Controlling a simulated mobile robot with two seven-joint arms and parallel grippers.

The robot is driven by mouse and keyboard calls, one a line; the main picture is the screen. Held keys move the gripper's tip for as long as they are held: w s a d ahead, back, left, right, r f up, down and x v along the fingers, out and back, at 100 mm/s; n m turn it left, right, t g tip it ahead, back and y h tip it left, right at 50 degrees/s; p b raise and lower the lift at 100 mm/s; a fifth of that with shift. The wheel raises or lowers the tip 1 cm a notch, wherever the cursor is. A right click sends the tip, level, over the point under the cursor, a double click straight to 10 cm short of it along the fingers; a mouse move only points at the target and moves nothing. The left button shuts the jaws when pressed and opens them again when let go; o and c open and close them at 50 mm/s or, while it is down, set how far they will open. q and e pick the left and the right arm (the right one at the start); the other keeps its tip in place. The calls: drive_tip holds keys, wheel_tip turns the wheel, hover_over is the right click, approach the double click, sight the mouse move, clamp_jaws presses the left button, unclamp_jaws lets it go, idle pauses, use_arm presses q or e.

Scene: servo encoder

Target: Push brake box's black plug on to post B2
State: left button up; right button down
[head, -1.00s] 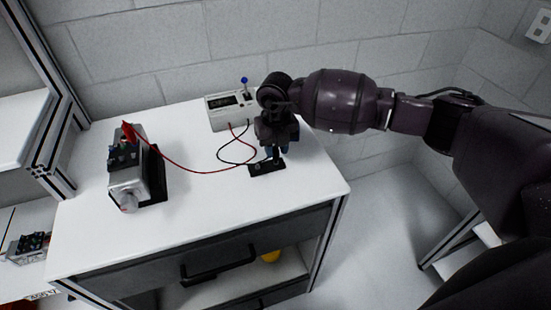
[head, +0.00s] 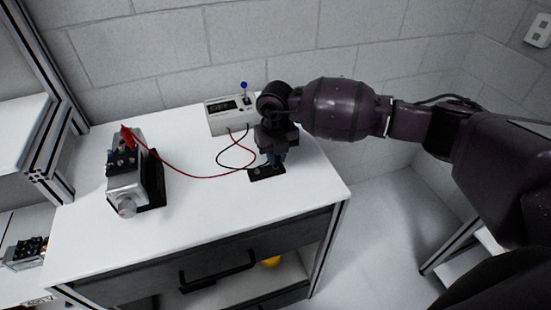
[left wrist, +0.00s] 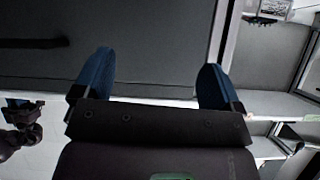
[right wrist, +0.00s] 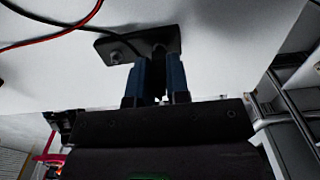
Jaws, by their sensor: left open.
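The brake box (head: 228,116) is pale, with a dark display and a blue-tipped lever, at the back of the white bench. Its black lead (head: 221,157) curves to a small black holder (head: 258,176), also in the right wrist view (right wrist: 112,46). My right gripper (head: 277,158) is over this holder. In the right wrist view its blue fingers (right wrist: 158,76) are close together around a dark piece that seems to be the black plug, mostly hidden. The silver servo unit (head: 124,186) carries dark terminal posts (head: 121,160); post labels are unreadable. My left gripper (left wrist: 155,75) is open and empty.
The red lead (head: 196,174) crosses the bench from the brake box to a red plug (head: 127,135) at the servo unit. Bare bench top (head: 190,220) lies in front. Drawers with a black handle (head: 218,270) are below. A shelf frame stands at left.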

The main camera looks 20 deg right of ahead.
drive_tip(key=shift+r, duration=0.2)
idle(0.6)
drive_tip(key=shift+r+p, duration=1.6)
drive_tip(key=shift+r, duration=0.85)
drive_tip(key=shift+f, duration=0.1)
